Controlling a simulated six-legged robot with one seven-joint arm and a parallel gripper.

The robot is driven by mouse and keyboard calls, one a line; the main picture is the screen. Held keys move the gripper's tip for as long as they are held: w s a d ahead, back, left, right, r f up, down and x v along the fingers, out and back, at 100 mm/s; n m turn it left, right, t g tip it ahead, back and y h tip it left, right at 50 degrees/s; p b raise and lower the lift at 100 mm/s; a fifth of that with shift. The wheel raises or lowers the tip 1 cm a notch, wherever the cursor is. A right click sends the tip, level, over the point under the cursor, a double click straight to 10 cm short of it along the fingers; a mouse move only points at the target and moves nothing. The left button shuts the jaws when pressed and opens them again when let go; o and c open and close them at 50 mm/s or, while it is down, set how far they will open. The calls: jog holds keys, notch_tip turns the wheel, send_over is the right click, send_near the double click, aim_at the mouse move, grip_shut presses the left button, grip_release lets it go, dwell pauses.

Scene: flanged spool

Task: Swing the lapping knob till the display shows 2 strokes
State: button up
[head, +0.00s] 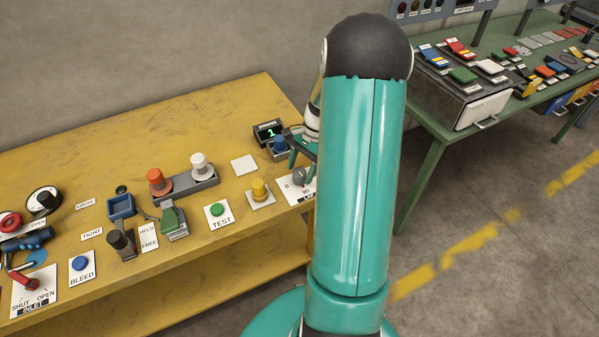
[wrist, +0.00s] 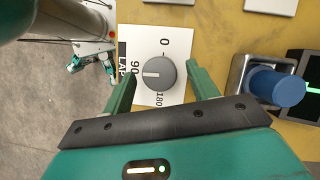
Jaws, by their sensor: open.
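The lapping knob (wrist: 158,74) is a grey round knob on a white plate marked 0, 90 and 180 in the wrist view. Its white pointer line is turned toward the 90 mark. In the head view the knob (head: 299,177) is partly hidden by my arm. The display (head: 268,131) is a small dark box showing a green 1. My gripper (wrist: 157,80) is open, with one green finger on each side of the knob. Gaps show between fingers and knob in the wrist view. It also shows in the head view (head: 303,158), partly behind my arm.
A blue button (wrist: 277,88) in a grey housing stands close beside the right finger. A green table (head: 445,130) stands at right.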

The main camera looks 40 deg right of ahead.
jog(key=shift+x, duration=0.85)
jog(key=c, duration=1)
